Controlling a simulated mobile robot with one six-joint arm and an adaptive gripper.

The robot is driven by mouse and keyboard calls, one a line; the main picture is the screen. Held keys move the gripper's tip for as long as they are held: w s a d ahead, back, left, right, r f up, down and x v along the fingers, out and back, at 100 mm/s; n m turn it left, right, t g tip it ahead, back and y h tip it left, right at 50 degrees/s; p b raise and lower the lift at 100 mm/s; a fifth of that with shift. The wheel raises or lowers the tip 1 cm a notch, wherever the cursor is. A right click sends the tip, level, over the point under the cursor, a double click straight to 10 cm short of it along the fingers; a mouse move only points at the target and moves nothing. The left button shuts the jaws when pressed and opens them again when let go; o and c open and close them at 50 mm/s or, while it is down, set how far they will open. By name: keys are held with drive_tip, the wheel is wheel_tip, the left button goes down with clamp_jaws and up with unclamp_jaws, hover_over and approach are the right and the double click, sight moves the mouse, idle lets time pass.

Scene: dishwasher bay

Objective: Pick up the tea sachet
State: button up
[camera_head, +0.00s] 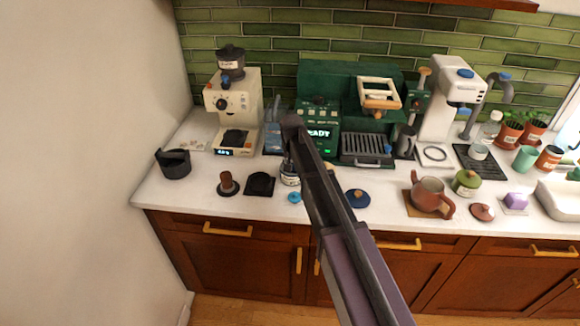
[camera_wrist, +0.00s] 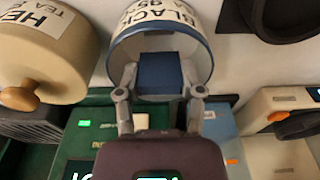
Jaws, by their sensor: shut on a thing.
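The tea sachet (camera_wrist: 160,72) is a dark blue, flat packet in the wrist view. It sits inside the open mouth of a white canister (camera_wrist: 117,48) with a blue rim and a label reading "BLACK". My gripper (camera_wrist: 160,92) is at the mouth, with one finger on each side of the sachet, shut on it. The sachet's far end inside the canister is hard to see. In the head view the canister (camera_head: 289,180) stands on the counter, partly behind my arm. The sachet and fingertips are not clear there.
A tan canister (camera_wrist: 42,62) with a wooden knob stands close beside in the wrist view. A blue lid (camera_head: 357,198) and a dark tamper (camera_head: 228,184) lie on the counter. A grinder (camera_head: 233,100), green coffee machine (camera_head: 325,80) and teapot (camera_head: 428,194) stand around.

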drive_tip(key=shift+r+p, duration=3.35)
drive_tip(key=shift+r, duration=0.4)
drive_tip(key=shift+f+b, duration=0.7)
drive_tip(key=shift+a, duration=0.1)
